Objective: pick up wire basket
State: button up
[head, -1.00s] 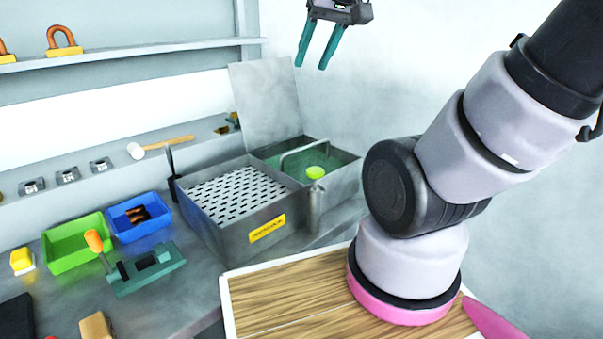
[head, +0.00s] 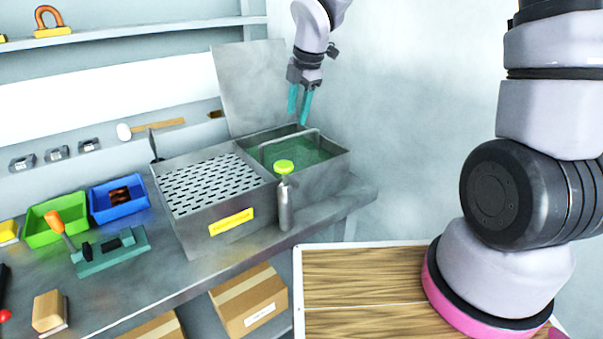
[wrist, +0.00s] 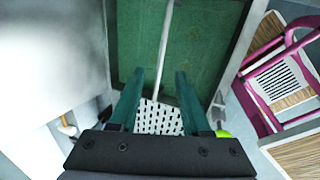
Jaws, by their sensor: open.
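The wire basket (head: 290,137) shows in the head view as a thin grey arched handle over the green-filled right compartment of the metal tank; its body is hard to make out there. In the wrist view the handle (wrist: 167,40) is a thin bar running down the picture over the green, in line with the gap between my fingers. My gripper (head: 298,117) has two teal fingers, open and empty, pointing down above the back of that compartment, close above the handle. The fingers also show in the wrist view (wrist: 160,74).
The tank's left compartment has a slotted drain plate (head: 215,185). A raised metal lid (head: 250,88) stands behind the tank. A grey bottle with a green cap (head: 285,200) stands at the front. Green (head: 40,237) and blue (head: 105,214) bins sit left. The wall is right.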

aim_at(290, 137)
jog(key=shift+s+x, duration=0.2)
jog(key=shift+x, duration=4.4)
jog(key=shift+a, duration=0.15)
grip_shut()
